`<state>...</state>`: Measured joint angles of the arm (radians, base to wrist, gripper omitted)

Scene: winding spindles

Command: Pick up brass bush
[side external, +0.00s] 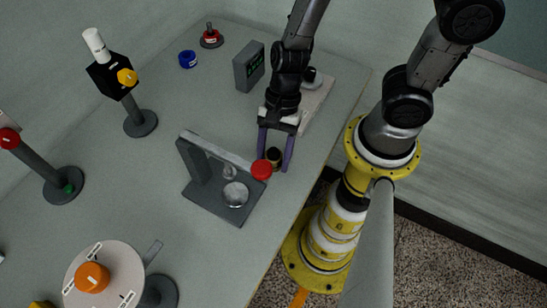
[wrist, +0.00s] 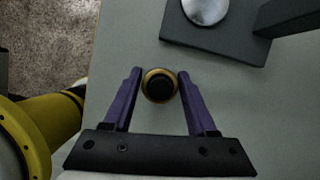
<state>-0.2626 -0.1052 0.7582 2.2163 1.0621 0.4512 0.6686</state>
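The brass bush is a small gold ring with a black centre. In the wrist view the brass bush (wrist: 159,86) sits between the tips of my two purple fingers, with a gap on each side. In the side external view the brass bush (side external: 274,154) shows near the table's front edge, between the fingers and partly hidden. My gripper (wrist: 159,80) is open around it. My gripper also shows in the side external view (side external: 274,165), pointing down at the table.
A grey stand (side external: 205,170) with a red knob (side external: 261,169) and a silver disc (side external: 236,194) stands just left of my gripper. A grey box (side external: 249,66) stands behind. A blue ring (side external: 188,59) lies farther back. The table edge is close on the right.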

